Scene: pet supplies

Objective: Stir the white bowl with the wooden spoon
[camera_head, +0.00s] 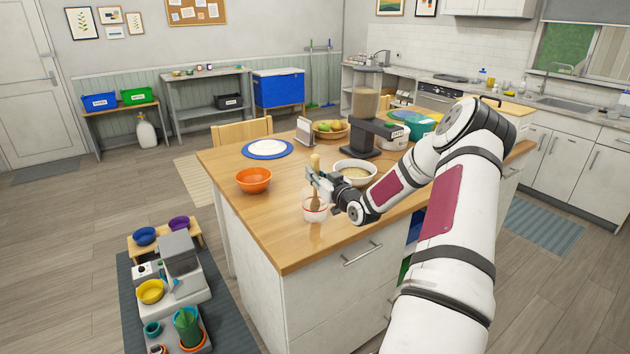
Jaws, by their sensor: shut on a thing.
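The wooden spoon (315,161) is held upright in my gripper (314,176), which is shut on its handle. Its lower end shows inside or just behind a clear cup with a red rim (323,213); I cannot tell whether it touches the cup. The white bowl (362,183) stands on the wooden table just right of and behind my gripper. It holds something beige and grainy. My wrist hides part of the bowl's front. The spoon is apart from the bowl.
An orange bowl (253,182) stands to the left on the table (285,232). The table's front left is clear.

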